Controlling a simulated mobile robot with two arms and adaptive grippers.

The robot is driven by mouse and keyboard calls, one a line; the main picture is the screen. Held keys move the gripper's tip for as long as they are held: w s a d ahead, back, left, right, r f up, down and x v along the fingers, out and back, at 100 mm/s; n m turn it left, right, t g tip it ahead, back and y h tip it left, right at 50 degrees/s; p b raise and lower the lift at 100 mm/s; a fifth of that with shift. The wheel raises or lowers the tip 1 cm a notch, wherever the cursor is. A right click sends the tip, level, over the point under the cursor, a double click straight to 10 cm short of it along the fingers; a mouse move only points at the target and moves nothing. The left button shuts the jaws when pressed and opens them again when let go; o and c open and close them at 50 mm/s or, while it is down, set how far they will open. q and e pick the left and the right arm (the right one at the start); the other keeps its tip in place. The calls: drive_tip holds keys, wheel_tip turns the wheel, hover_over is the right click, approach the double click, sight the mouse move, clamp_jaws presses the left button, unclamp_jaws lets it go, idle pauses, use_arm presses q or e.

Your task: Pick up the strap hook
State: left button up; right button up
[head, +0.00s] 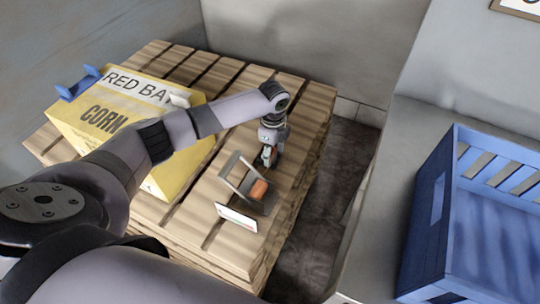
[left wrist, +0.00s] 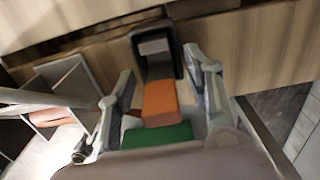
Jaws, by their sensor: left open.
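An item with a dark grey squared loop, an orange block and a green block, likely the strap hook (left wrist: 160,98), lies between the fingers of my left gripper (left wrist: 163,78) in the left wrist view. The loop points away from the gripper, over the wooden slats. The fingers stand open on either side of it, and I cannot tell whether they touch it. In the head view my left gripper (head: 267,158) points down at the pallet top, and it mostly hides the item there. My right gripper is not in view.
A grey stand with an orange piece (head: 258,190) and a white card (head: 237,217) are close in front of the gripper on the wooden pallet (head: 228,243). A yellow corn box (head: 105,118) with a blue holder (head: 78,83) is left. A blue crate (head: 428,215) is right.

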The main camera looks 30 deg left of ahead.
use_arm(q)
drive_tip(key=shift+c, duration=0.4)
clamp_jaws()
drive_tip(key=shift+r, duration=0.15)
